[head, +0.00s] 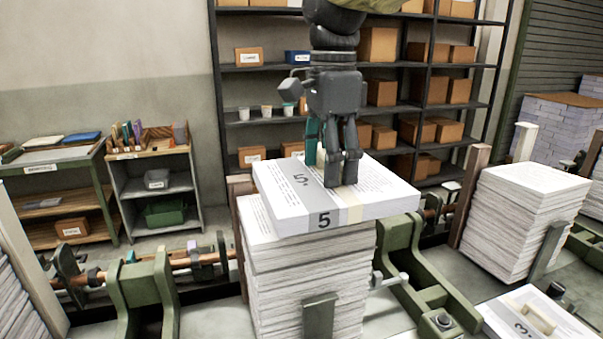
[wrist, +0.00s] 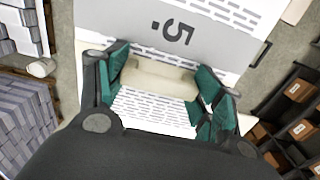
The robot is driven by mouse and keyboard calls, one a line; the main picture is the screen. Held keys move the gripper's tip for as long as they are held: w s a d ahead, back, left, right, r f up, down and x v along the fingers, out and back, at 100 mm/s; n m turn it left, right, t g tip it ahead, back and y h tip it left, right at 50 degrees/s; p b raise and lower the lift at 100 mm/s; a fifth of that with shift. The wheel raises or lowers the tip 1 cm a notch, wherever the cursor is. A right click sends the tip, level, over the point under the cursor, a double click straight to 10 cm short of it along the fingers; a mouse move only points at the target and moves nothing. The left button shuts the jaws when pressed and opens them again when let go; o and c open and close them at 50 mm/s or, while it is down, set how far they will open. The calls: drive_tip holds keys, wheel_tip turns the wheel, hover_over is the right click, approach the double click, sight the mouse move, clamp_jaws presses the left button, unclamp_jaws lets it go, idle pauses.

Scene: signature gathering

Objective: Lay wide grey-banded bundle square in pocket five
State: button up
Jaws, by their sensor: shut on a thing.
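The wide grey-banded bundle (head: 275,192) is a thick white paper block with a grey band marked 5. In the head view it lies over a tall paper stack (head: 300,280), turned a little against it and overhanging at the right. Whether it touches the stack is unclear. My gripper (head: 338,178) points down at its top. In the wrist view the fingers (wrist: 160,95) are shut on the cream grip piece (wrist: 158,80) beside the band (wrist: 175,30). The pocket floor is hidden under the stack.
Green metal frames (head: 145,290) and (head: 420,285) flank the stack, with a small upright plate (head: 320,318) in front. Another paper stack (head: 525,215) stands at the right. A bundle marked 3 (head: 535,318) lies at the lower right. Shelves (head: 480,100) stand behind.

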sight(303, 168)
drive_tip(key=shift+w+a+f, duration=0.15)
drive_tip(key=shift+w+a, duration=0.6)
drive_tip(key=shift+a, duration=0.3)
drive_tip(key=shift+w+a+f, duration=0.1)
drive_tip(key=shift+w+a, duration=0.65)
drive_tip(key=shift+a, duration=0.3)
drive_tip(key=shift+w+f+p, duration=0.1)
drive_tip(key=shift+f+p, duration=0.55)
drive_tip(key=shift+f, duration=1.1)
drive_tip(key=o, duration=1.5)
drive_tip(key=shift+f, duration=0.1)
drive_tip(key=shift+c, duration=0.2)
wheel_tip(303, 168, up, 12)
drive_tip(key=b, duration=0.1)
drive_tip(key=shift+b, duration=0.4)
